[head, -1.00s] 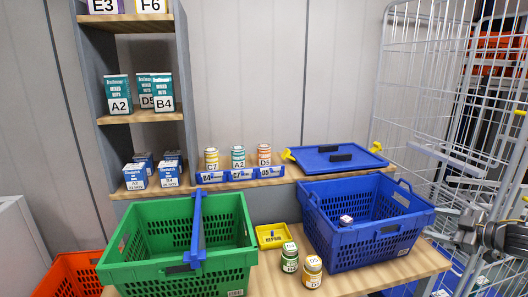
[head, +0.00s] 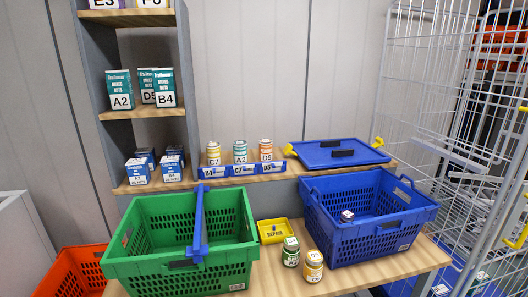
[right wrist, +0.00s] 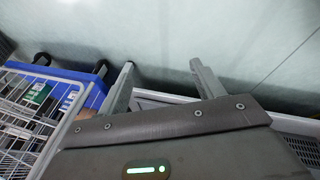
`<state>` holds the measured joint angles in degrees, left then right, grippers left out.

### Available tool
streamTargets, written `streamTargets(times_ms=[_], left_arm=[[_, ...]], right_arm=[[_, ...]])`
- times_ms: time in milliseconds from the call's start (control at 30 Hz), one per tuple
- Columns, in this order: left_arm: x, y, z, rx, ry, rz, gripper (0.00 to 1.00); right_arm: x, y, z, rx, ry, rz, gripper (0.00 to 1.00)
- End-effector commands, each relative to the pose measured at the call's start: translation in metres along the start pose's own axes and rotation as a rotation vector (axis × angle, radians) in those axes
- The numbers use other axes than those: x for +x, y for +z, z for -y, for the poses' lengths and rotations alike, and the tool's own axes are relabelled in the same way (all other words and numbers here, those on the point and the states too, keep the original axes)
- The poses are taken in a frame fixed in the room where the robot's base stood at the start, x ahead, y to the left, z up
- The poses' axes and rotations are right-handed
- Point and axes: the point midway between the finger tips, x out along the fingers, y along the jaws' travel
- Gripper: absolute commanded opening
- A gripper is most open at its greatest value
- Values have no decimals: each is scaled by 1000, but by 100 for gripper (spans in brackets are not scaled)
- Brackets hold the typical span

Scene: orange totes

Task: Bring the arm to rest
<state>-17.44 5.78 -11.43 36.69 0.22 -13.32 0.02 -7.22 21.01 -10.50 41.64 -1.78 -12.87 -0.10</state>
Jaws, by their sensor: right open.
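My right gripper (right wrist: 163,78) shows in the right wrist view with its two fingers apart and nothing between them. Behind the fingers is a plain pale surface. Neither of my arms shows in the head view, and my left gripper is in no view.
A green basket (head: 150,265) and a blue basket (head: 375,243) holding a small jar stand on the wooden table (head: 405,268). Two jars (head: 313,265) and a yellow tray (head: 273,231) sit between them. A wire cage (head: 425,90) stands at right, an orange tote (head: 75,270) at lower left.

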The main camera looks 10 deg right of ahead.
Motion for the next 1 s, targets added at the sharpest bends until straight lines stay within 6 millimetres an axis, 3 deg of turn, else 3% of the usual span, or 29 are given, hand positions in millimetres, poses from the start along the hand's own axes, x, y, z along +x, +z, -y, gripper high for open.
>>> streamTargets(times_ms=[33, 200, 300, 400, 533, 1000], left_arm=[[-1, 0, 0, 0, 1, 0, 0], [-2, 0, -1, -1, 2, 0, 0], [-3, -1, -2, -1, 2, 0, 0], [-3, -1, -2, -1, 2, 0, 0], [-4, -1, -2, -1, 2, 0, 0], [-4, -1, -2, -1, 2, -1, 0]], right_arm=[[-2, 25, 40, 17, -37, 44, 67], [-20, 82, 148, 57, -143, 142, 67], [-34, 101, 197, 74, -199, 173, 67], [-46, 112, 230, 86, -237, 191, 67], [-55, 124, 249, 93, -258, 207, 67], [-56, 128, 248, 92, -259, 212, 67]])
